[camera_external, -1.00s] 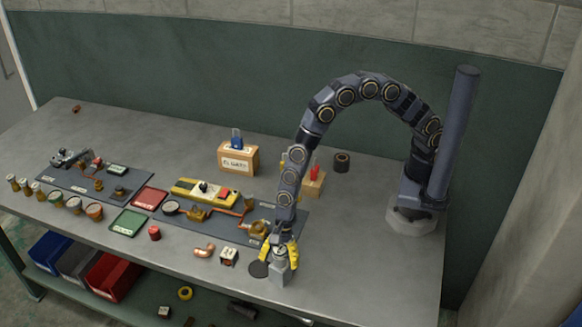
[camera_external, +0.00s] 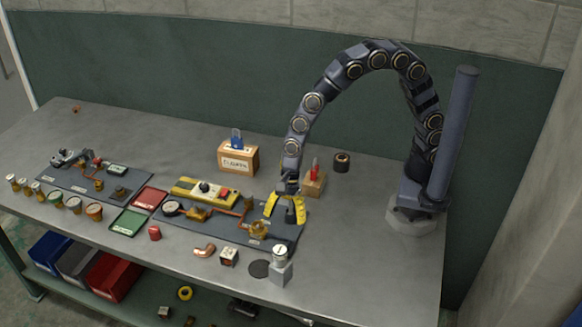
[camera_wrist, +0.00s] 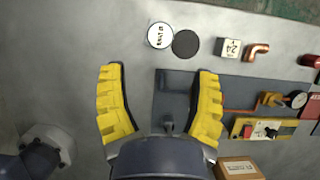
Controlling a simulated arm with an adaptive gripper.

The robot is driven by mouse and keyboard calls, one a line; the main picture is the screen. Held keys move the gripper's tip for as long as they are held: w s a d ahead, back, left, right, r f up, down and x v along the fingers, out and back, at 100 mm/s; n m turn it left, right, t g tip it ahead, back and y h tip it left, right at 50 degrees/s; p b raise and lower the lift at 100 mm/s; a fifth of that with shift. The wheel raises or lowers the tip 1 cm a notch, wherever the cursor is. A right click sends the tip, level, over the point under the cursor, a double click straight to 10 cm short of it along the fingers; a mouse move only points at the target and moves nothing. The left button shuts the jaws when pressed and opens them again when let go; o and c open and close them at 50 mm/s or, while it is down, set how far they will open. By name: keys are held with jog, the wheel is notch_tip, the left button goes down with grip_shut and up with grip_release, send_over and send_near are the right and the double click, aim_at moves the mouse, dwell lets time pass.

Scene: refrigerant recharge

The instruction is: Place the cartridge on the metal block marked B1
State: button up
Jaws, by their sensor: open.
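The cartridge (camera_external: 280,252) is a short pale cylinder. It stands upright on top of a light grey metal block (camera_external: 281,274) near the table's front edge. I cannot read a B1 marking on this block. In the wrist view the cartridge's round white top (camera_wrist: 160,35) with dark lettering faces me and hides the block. My gripper (camera_external: 285,207) has yellow fingers spread wide, with nothing between them. It is behind the cartridge and apart from it, over the right end of the dark mat. The wrist view also shows the open fingers (camera_wrist: 160,72).
A dark disc (camera_external: 259,268) lies just left of the block. A small marked cube (camera_external: 229,257) and a copper elbow (camera_external: 204,250) lie further left. A wooden box (camera_external: 238,160) stands behind.

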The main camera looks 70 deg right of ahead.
jog(key=s+d+r+n+h, duration=0.15)
jog(key=d+r+n, duration=0.25)
jog(key=d, duration=0.4)
jog(key=s+d+r+n, duration=0.3)
jog(key=d+r+n, duration=0.1)
jog(key=d, duration=0.4)
jog(key=s+d+r+n+g+h, duration=0.1)
jog(key=s+d+r+n+h, duration=0.2)
jog(key=s+d+n, duration=0.7)
jog(key=s+d+r, duration=0.1)
jog(key=s+d, duration=0.3)
jog(key=d, duration=0.1)
jog(key=shift+s+g, duration=0.3)
jog(key=shift+s, duration=0.1)
